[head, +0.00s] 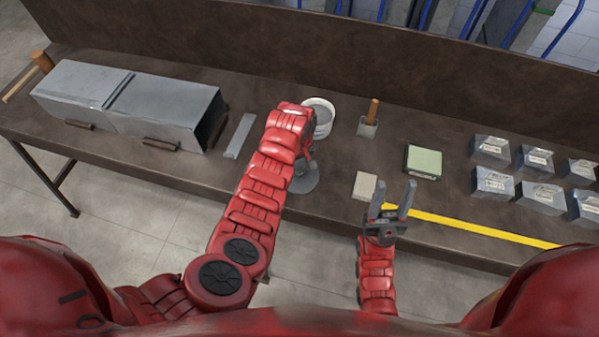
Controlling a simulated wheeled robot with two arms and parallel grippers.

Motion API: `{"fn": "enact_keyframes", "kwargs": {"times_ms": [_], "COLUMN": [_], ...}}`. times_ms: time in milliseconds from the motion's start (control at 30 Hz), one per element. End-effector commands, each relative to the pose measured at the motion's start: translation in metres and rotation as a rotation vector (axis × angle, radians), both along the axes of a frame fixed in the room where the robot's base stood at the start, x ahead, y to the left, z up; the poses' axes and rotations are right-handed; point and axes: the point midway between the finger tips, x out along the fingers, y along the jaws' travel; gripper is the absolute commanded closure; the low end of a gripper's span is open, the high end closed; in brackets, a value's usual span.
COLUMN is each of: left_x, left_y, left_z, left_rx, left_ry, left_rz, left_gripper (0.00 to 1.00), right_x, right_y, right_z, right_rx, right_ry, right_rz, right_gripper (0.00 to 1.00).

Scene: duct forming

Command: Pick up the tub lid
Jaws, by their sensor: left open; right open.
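The tub lid (306,184) looks like a flat grey disc lying on the brown bench near its front edge, partly covered by my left arm. A white round tub (323,118) stands behind it, partly hidden by the same arm. My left gripper (308,155) points down just above the lid. Its fingers are mostly hidden behind the wrist, and I cannot see whether they touch the lid. My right gripper (392,200) is open and empty at the bench's front edge, fingers pointing away from me.
Grey metal ducts (150,105) and a flat metal strip (241,135) lie left. A wooden-handled tool in a holder (368,125), a beige block (365,186), a green-topped block (424,160) and several metal boxes (491,150) stand right. Yellow tape (470,226) marks the bench.

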Motion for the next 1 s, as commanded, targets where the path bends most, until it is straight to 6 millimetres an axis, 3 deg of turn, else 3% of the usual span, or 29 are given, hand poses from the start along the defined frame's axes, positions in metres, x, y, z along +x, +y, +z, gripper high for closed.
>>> {"fn": "enact_keyframes", "kwargs": {"times_ms": [400, 800, 1000], "left_x": [-0.0004, -0.0001, 0.0000], "left_y": [0.0004, 0.0003, 0.0002], "left_z": [-0.0097, -0.0093, -0.0093], "left_rx": [0.002, 0.001, 0.001], "left_ry": [-0.001, -0.002, -0.002], "left_rz": [-0.001, -0.001, -0.001], "left_gripper": [0.33, 1.00, 1.00], "right_x": [0.0000, 0.0000, 0.0000], "right_y": [0.0000, 0.0000, -0.0001], "right_z": [0.0029, 0.0030, 0.0030], "right_rx": [0.000, 0.000, 0.000], "right_ry": [0.000, 0.000, 0.000], "right_rz": [0.000, 0.000, 0.000], "right_gripper": [0.51, 0.51, 0.51]}}
